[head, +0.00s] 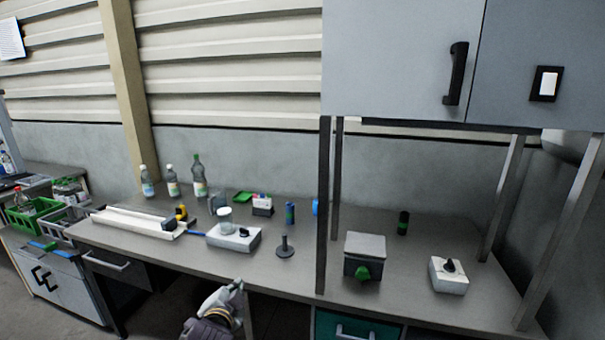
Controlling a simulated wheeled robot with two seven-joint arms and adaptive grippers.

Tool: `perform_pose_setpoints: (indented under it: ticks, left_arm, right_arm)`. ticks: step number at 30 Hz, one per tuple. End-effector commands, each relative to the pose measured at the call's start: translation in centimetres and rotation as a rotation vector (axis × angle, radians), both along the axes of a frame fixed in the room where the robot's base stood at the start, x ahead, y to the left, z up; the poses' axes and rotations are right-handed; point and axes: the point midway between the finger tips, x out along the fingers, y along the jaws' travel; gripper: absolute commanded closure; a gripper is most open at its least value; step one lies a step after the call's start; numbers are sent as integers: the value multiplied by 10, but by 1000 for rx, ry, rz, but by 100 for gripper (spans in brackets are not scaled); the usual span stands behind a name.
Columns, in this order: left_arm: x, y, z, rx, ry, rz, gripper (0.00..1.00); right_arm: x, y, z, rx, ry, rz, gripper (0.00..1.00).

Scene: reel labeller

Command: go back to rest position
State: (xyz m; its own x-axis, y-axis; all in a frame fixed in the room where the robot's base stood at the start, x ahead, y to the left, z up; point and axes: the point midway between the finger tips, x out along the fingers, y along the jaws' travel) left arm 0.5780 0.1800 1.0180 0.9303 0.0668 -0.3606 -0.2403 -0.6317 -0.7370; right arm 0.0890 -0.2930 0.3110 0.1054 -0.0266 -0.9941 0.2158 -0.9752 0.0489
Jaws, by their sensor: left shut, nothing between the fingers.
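My left gripper (238,286) shows at the bottom middle of the head view, in front of the workbench edge. Its fingers are shut and hold nothing, and it touches no object on the bench. My right gripper is not in view. The workbench (300,268) runs across the picture behind my left gripper.
A white box with a jar (226,218), a dark stand (285,248) and bottles (198,175) stand on the bench. A grey box with a green knob (364,255) and a white switch box (448,276) stand right of a dark post (323,210). Cabinets (400,60) hang above.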

Motion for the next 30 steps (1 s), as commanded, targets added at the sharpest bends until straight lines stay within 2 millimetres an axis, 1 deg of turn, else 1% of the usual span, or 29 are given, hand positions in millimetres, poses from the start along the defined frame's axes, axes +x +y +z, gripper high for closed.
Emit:
perform_pose_setpoints:
  ticks: [1, 6, 11, 15, 18, 21, 24, 30]
  left_arm:
    - [-11, 4, -15, -38, 47, 19, 100]
    - [-47, 16, -58, -162, 199, 90, 100]
    - [-86, 25, -94, -270, 340, 165, 100]
    - [-123, 32, -122, -355, 462, 235, 100]
    - [-151, 36, -139, -410, 548, 287, 100]
    - [-174, 38, -151, -454, 618, 331, 100]
    - [-192, 39, -159, -484, 670, 367, 100]
    - [-220, 41, -170, -527, 749, 420, 100]
  right_arm:
    - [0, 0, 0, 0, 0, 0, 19]
    - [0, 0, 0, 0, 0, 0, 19]
    - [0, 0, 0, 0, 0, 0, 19]
    - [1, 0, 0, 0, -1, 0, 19]
    - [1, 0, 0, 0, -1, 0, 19]
    - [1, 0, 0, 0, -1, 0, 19]
    - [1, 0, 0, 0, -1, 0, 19]
    - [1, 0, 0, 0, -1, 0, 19]
